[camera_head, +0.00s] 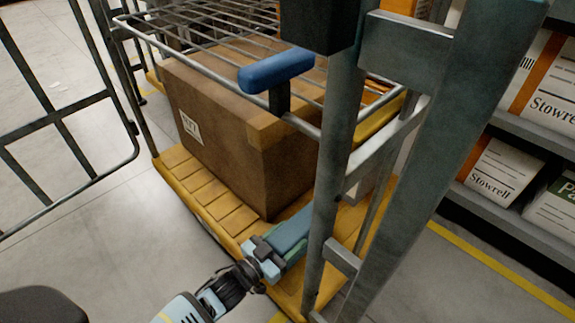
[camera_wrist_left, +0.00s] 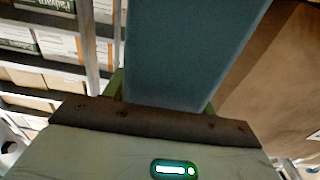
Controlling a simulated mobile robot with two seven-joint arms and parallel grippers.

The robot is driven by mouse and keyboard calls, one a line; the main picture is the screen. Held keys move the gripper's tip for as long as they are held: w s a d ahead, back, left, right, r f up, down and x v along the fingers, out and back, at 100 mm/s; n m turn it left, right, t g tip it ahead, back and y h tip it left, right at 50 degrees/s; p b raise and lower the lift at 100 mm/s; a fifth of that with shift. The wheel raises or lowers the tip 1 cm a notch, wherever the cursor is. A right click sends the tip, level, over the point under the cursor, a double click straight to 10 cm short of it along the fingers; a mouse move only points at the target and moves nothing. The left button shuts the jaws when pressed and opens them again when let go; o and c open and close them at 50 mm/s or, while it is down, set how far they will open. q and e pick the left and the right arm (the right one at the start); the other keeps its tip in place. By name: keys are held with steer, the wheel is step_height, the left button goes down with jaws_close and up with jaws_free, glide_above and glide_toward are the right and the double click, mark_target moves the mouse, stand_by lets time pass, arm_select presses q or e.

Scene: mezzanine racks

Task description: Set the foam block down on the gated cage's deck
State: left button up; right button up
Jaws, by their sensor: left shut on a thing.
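The foam block (camera_head: 293,232) is a long blue-grey bar. My left gripper (camera_head: 274,252) is shut on its near end, and the block points away from it over the deck. In the left wrist view the foam block (camera_wrist_left: 188,45) stretches out from between the fingers. The gated cage's deck (camera_head: 190,182) is yellow and slatted. The block is above the deck's front right part, beside the large box; I cannot tell whether it touches the deck. A grey post hides its far end. My right gripper is not in view.
A large brown cardboard box (camera_head: 225,130) fills much of the deck. A wire shelf (camera_head: 215,45) hangs above it. A blue handle (camera_head: 276,71) and grey posts (camera_head: 330,170) stand at the right. The cage's gate (camera_head: 55,115) is open at left. Racks with cartons (camera_head: 500,168) stand beyond.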

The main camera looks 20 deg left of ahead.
arm_select(q)
steer(key=shift+f, duration=0.3)
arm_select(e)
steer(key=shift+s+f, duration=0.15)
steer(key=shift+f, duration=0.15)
arm_select(q)
steer(key=shift+f+b, duration=0.35)
steer(key=o, duration=1)
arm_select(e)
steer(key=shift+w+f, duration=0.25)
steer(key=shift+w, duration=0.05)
arm_select(q)
steer(key=shift+r, duration=0.1)
